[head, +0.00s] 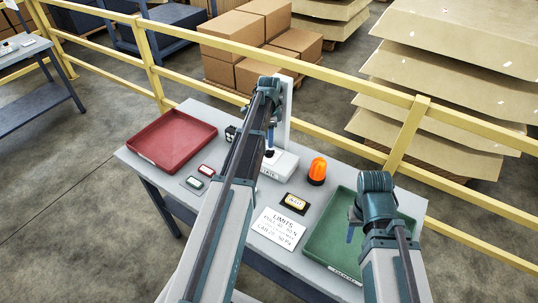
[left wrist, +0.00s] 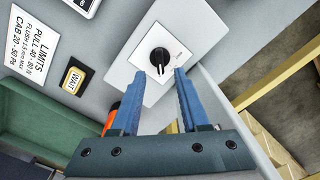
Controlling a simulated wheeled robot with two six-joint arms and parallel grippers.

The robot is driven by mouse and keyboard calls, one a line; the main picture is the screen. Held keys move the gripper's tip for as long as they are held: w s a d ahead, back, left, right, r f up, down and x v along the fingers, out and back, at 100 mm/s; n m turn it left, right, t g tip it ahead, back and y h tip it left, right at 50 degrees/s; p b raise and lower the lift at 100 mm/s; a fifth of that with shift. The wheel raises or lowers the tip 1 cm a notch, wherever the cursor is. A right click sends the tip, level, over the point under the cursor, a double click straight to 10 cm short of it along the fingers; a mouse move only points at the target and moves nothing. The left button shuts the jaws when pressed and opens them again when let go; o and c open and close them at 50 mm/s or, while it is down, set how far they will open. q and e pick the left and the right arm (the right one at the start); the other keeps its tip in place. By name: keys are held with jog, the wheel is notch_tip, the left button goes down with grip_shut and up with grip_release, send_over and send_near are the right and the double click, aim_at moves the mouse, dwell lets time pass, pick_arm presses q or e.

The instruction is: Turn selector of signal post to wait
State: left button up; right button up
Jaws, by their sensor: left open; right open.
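The selector is a black round knob (left wrist: 159,58) with a pale mark, on a white square plate (left wrist: 178,42) in the left wrist view. The mark points toward my gripper; I cannot read any lettering on the plate. My left gripper (left wrist: 162,77) is open and empty, its blue fingertips just short of the knob, one to each side. My right gripper (head: 354,222) is open over the green tray (head: 322,240).
A yellow WAIT tag (head: 295,203) and a LIMITS card (head: 278,229) lie on the grey table (head: 225,113). An orange beacon (head: 317,170) stands right of the post's base. A red tray (head: 172,139) is at left. A yellow rail (head: 340,82) runs behind.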

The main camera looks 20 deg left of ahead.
aim_at(269, 150)
pick_arm(q)
notch_tip(269, 150, down, 6)
jog(key=b, duration=0.4)
jog(key=shift+r, duration=0.15)
pick_arm(e)
notch_tip(269, 150, down, 6)
jog(key=shift+r, duration=0.2)
pick_arm(q)
jog(key=shift+r, duration=0.1)
jog(key=shift+c, duration=0.2)
grip_shut()
